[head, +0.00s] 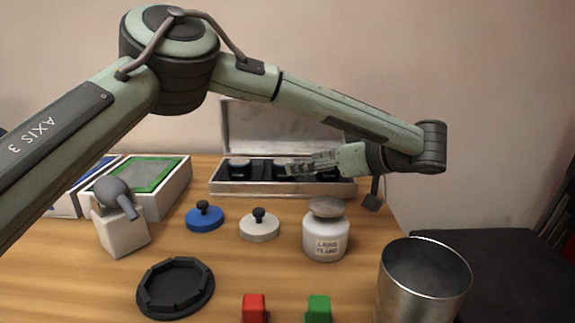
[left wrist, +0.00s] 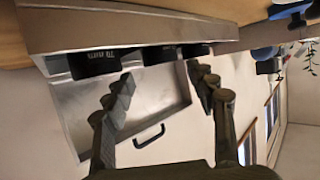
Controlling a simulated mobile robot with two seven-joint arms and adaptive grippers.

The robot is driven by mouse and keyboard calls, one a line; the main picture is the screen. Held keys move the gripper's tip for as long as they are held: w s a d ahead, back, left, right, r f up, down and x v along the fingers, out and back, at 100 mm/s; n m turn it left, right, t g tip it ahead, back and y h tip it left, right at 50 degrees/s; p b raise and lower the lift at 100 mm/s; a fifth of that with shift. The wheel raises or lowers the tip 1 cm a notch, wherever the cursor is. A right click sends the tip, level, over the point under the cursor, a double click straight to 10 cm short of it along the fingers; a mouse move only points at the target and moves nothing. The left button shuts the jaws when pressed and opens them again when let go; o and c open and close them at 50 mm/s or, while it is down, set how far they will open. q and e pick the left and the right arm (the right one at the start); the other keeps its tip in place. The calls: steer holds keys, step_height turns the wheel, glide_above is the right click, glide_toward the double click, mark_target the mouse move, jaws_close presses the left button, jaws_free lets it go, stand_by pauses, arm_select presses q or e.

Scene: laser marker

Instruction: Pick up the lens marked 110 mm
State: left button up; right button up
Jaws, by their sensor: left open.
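An open metal case (head: 285,189) at the back of the table holds dark round lenses, including one at its left end (head: 240,169). In the left wrist view, the case (left wrist: 150,27) shows tilted, with lenses (left wrist: 95,62), (left wrist: 158,54) and (left wrist: 196,50) in a row. Small pale lettering shows on the lens sides, but I cannot read which is 110 mm. My left gripper (head: 290,167) reaches in from the right over the case. In the left wrist view its fingers (left wrist: 160,82) are spread, with nothing between them. My right gripper is out of view.
A labelled white jar (head: 326,236), white knobbed disc (head: 259,226) and blue knobbed disc (head: 205,217) stand before the case. Left are a green-topped box (head: 182,192) and grey-white device (head: 120,235). Nearer are a black ring (head: 175,289), red and green blocks and a metal cup (head: 422,290).

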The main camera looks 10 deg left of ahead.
mark_target(284, 170)
arm_select(q)
steer(key=x, duration=0.6)
steer(key=shift+w+a+f+p, duration=0.15)
steer(key=shift+w+a+p, duration=0.05)
steer(key=shift+a+p, duration=0.1)
steer(key=c, duration=0.9)
steer(key=shift+c, duration=0.7)
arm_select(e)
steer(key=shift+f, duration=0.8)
